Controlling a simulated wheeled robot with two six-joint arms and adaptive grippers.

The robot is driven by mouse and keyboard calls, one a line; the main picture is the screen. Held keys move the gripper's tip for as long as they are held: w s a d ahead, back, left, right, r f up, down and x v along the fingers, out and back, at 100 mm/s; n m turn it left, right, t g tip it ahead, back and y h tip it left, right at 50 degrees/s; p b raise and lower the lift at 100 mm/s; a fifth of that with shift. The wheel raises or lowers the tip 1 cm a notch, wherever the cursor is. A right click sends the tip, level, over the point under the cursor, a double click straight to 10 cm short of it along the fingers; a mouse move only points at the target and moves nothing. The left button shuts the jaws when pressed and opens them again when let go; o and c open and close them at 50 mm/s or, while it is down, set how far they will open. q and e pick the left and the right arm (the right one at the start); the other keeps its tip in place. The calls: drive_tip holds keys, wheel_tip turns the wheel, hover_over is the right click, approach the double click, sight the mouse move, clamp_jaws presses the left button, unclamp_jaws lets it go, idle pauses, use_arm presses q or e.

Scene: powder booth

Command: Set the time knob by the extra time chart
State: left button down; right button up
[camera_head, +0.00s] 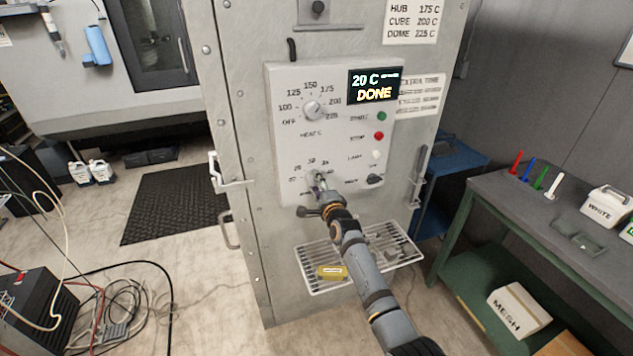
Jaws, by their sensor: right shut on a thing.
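The time knob (319,176) is the lower dial on the oven's control panel (340,130). My right gripper (320,184) is at this knob and shut on it, hiding much of the dial and part of its scale. The extra time chart (419,95) is a white sheet right of the panel; its lines are too small to read. The display (374,86) reads "20 C" and "DONE". The heat knob (312,109) sits above, with marks from OFF to 225. My left gripper is not in view.
A wire shelf (400,247) below the panel holds a yellow block (331,272). Green, red and white buttons and a dark switch (374,180) sit right of the knobs. A green workbench (540,225) stands at right.

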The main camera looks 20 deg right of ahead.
drive_tip(key=shift+m, duration=0.3)
drive_tip(key=o, duration=1.2)
drive_tip(key=shift+s+f, duration=0.1)
drive_tip(key=shift+s, duration=0.05)
drive_tip(key=s, duration=1.1)
drive_tip(key=shift+s+d+r, duration=0.25)
drive_tip(key=shift+s, duration=0.1)
